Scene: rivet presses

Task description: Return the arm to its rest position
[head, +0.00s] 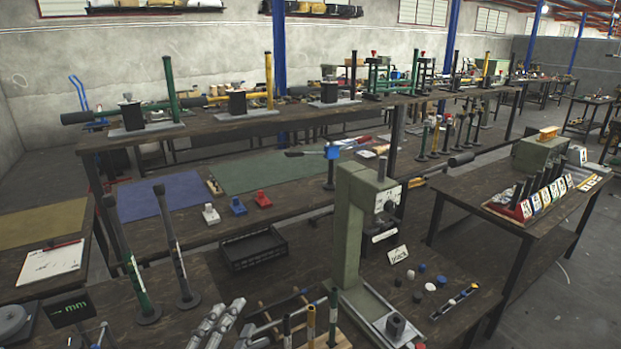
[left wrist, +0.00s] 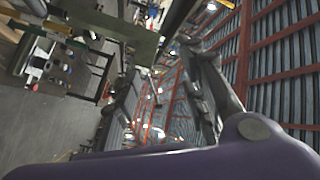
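My left gripper (left wrist: 163,72) shows in the left wrist view as two grey fingers with a clear gap between them. It is open, and I see nothing held in it. The purple part at the bottom of that view is mine. In the head view, light grey jointed pieces stand at the bottom edge, left of centre; I cannot tell for sure whether they belong to my gripper. My right gripper is in neither view.
A green-grey press (head: 351,225) stands on the near bench. Two dark-handled upright rods (head: 174,243) stand left of a black crate (head: 251,249). The right table (head: 470,205) holds a card rack. Grey floor (head: 555,275) shows clear at the right.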

